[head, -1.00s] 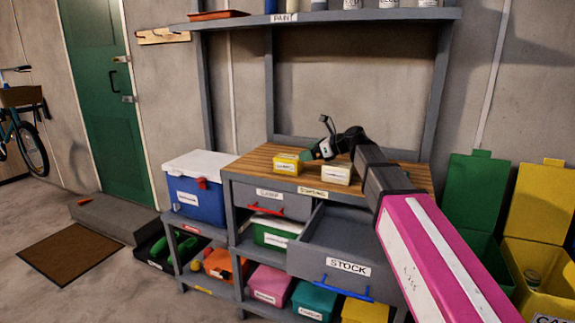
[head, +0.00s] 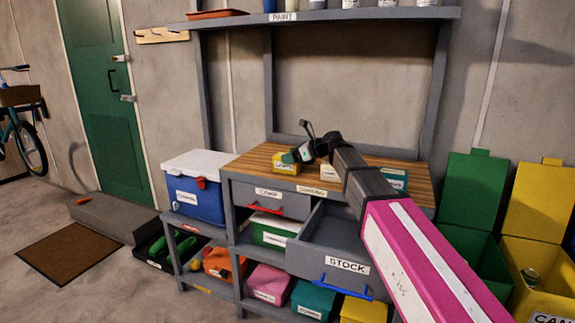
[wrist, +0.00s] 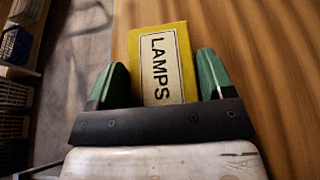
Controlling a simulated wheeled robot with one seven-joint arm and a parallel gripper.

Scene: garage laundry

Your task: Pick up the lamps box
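The lamps box is a small yellow box (wrist: 161,62) with a white label reading LAMPS, lying on the wooden worktop. In the wrist view it sits between the two green fingertips of my gripper (wrist: 158,78), with a narrow gap showing at the right finger and little or none at the left. In the head view the yellow box (head: 285,166) is near the left part of the worktop, with my gripper (head: 297,156) over its right side. My gripper is open around the box. The lower part of the box is hidden by the gripper body in the wrist view.
The wooden worktop (head: 250,162) also holds a cream box and a teal box (head: 393,178), partly behind my arm. A grey STOCK drawer (head: 335,255) stands pulled out below. A blue cooler (head: 194,190) stands left of the worktop; a shelf (head: 330,16) hangs above.

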